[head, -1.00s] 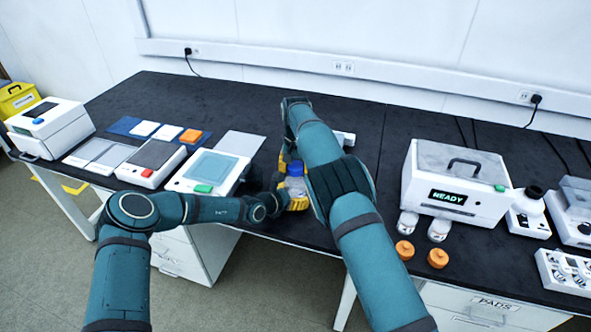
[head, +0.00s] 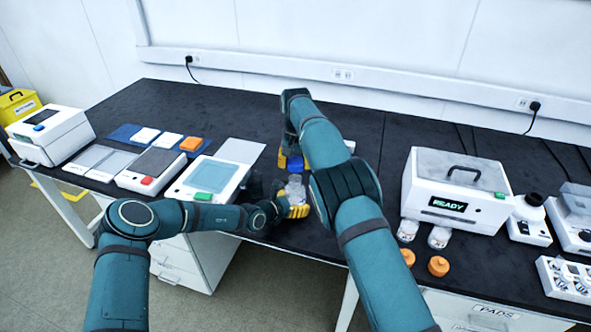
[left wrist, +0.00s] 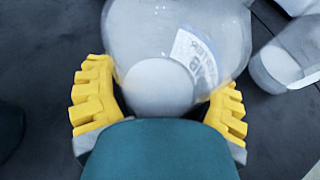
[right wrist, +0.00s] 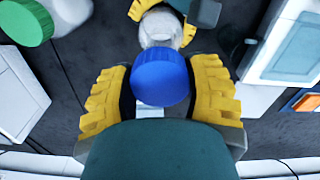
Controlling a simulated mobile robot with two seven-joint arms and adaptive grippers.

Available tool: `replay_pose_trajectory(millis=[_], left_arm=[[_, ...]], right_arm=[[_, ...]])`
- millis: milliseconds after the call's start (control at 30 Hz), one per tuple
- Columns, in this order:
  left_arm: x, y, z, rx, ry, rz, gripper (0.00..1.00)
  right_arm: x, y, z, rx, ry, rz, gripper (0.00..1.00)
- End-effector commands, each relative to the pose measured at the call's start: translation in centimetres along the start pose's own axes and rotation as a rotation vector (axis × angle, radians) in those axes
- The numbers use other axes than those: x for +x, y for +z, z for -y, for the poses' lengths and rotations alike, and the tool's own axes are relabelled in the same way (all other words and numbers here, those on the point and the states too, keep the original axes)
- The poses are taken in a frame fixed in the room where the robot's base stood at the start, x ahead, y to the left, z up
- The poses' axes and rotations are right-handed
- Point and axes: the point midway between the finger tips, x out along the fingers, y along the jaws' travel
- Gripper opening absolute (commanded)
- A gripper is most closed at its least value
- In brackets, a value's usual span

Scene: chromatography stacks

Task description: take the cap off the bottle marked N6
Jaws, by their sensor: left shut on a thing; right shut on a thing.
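A clear bottle (head: 296,186) is held near the table's front edge by the yellow fingers of my left gripper (head: 292,206). The left wrist view shows the bottle (left wrist: 200,30) between both fingers, with a blurred label I cannot read surely. A blue cap (right wrist: 160,78) sits between the fingers of my right gripper (right wrist: 162,98), which is shut on it. In the head view the cap (head: 294,164) is above and behind the bottle, apart from its open top. My right forearm hides part of the right gripper.
A scale-like device with a green button (head: 203,196) stands left of the bottle. At right are a white box reading READY (head: 455,190), two clear bottles beside it, and two orange caps (head: 438,266).

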Motion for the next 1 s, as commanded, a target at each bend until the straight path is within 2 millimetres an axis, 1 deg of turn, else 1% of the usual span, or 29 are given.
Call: replay_pose_trajectory(millis=[167, 200, 233, 267, 533, 667, 767, 1000], left_arm=[[0.0, 0.0, 0.0, 0.0, 0.0, 0.001, 0.0], [0.0, 0.0, 0.0, 0.0, 0.0, 0.001, 0.85], [0.0, 0.0, 0.0, 0.0, 0.0, 0.001, 0.95], [0.0, 0.0, 0.0, 0.0, 0.0, 0.001, 1.0], [-0.1, 0.0, 0.0, 0.0, 0.0, 0.0, 1.0], [-0.8, 0.1, 0.0, 0.002, -0.001, 0.001, 1.0], [-2.0, 0.1, -0.1, 0.003, 0.0, 0.0, 1.0], [-6.8, 0.1, -0.1, 0.002, 0.001, -0.001, 1.0]], right_arm=[[0.0, 0.0, 0.0, 0.001, 0.0, 0.0, 0.08], [0.0, 0.0, 0.0, 0.001, 0.0, 0.0, 0.08], [0.0, 0.0, 0.0, 0.001, 0.0, 0.0, 0.08], [0.0, 0.0, 0.0, 0.001, 0.0, 0.0, 0.08], [0.0, 0.0, 0.0, 0.001, 0.0, 0.0, 0.08], [0.0, 0.0, 0.0, 0.001, 0.0, 0.0, 0.08], [0.0, 0.0, 0.0, 0.001, 0.0, 0.0, 0.08], [0.0, 0.0, 0.0, 0.001, 0.0, 0.0, 0.08]])
